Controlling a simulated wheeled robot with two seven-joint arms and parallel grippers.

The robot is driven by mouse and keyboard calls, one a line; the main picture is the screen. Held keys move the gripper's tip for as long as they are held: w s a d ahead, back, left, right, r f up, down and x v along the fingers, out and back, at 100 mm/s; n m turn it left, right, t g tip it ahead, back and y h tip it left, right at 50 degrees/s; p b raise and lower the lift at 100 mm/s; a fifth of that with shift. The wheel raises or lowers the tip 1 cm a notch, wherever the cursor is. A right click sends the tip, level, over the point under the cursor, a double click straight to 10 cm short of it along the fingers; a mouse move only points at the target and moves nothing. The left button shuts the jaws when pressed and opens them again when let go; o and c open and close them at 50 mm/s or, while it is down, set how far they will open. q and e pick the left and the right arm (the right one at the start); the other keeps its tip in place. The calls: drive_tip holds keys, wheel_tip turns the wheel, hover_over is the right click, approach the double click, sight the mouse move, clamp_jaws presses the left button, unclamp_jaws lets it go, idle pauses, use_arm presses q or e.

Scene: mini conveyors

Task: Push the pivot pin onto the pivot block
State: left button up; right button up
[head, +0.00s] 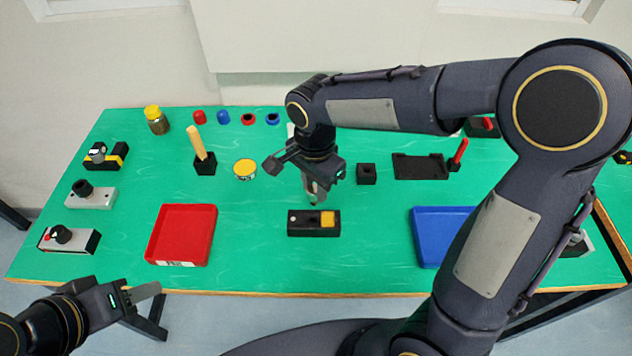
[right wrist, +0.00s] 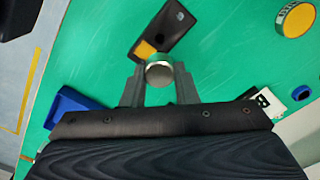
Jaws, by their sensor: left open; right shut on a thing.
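The pivot block, a long black block (head: 300,229) with a yellow patch at its right end and a small white dot at its left, lies flat on the green table. My right gripper (head: 316,200) is shut on the pivot pin, just above and behind the yellow end of the block. In the right wrist view the pin's round silver end (right wrist: 160,73) shows between the fingers, with the black block (right wrist: 172,28) beyond it. Whether the pin touches the block I cannot tell. My left gripper (head: 143,292) is open and empty at the table's front left edge.
A red tray (head: 152,248) lies left of the block and a blue tray (head: 424,238) right, partly behind my right arm. A yellow-topped tin (head: 245,170), a small black block (head: 366,174) and a black tray (head: 420,168) stand behind. Green table around the block is clear.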

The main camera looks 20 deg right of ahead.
sight(315, 201)
drive_tip(key=shift+f+b, duration=2.05)
drive_tip(key=shift+f, duration=0.65)
drive_tip(key=shift+f+b, duration=1.45)
drive_tip(key=shift+f, duration=0.35)
drive_tip(key=o, duration=1.1)
drive_tip(key=shift+c, duration=0.2)
wheel_tip(315, 201, up, 8)
drive_tip(key=shift+f, duration=0.1)
